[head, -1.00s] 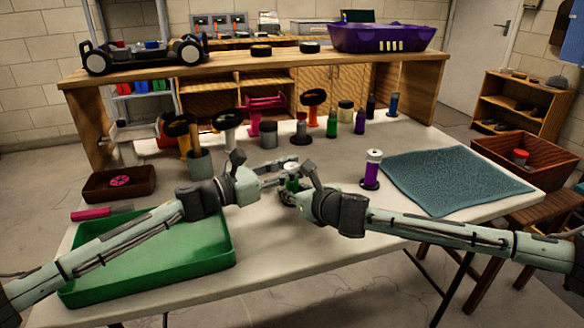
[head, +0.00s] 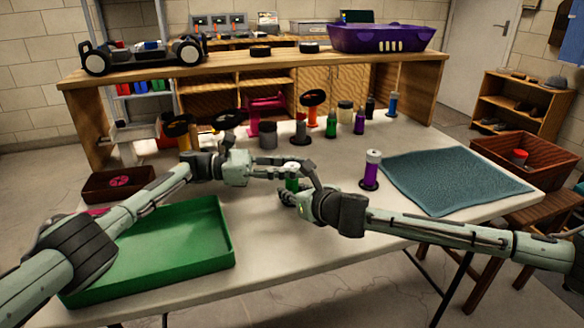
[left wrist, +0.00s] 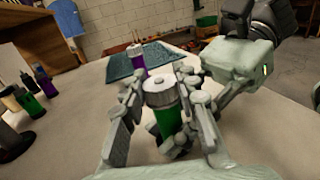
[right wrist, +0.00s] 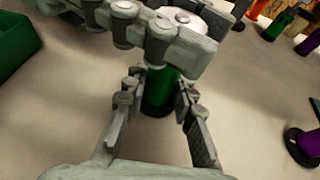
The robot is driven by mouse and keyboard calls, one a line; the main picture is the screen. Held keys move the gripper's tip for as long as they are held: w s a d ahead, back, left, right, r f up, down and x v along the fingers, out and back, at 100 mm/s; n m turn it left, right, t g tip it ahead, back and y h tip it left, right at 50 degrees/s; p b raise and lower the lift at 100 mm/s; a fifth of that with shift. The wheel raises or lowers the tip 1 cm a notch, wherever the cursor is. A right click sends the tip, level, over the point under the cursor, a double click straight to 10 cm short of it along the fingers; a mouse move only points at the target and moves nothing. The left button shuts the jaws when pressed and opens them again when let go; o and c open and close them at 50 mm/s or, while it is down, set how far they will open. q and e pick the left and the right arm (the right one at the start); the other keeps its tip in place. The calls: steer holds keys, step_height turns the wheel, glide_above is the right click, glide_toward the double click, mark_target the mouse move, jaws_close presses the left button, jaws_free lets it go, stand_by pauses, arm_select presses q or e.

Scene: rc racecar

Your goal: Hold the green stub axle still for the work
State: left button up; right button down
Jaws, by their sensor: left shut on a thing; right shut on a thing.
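The green stub axle (head: 292,184) stands upright on the white table, with a pale round cap (right wrist: 183,20) on top. My left gripper (head: 287,174) reaches it from the left and is shut on the cap. In the left wrist view, its fingers lie on both sides of the cap and green body (left wrist: 168,122). My right gripper (head: 297,192) is shut on the green body lower down. In the right wrist view, its fingers flank the green body (right wrist: 160,92), and the left gripper's fingers cross above them. The axle's base is partly hidden.
A purple stub axle (head: 371,172) with a pale cap stands to the right, before a teal mat (head: 455,180). A green tray (head: 175,262) lies at front left. Several coloured posts, including another green one (head: 331,126), stand behind. A wooden shelf (head: 250,66) spans the back.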

mark_target(291, 165)
arm_select(q)
steer(key=shift+a+g, duration=0.1)
steer(key=shift+g, duration=0.2)
stand_by(0.4)
steer(key=o, duration=1.2)
steer(key=shift+s, duration=0.1)
step_height(291, 165, up, 10)
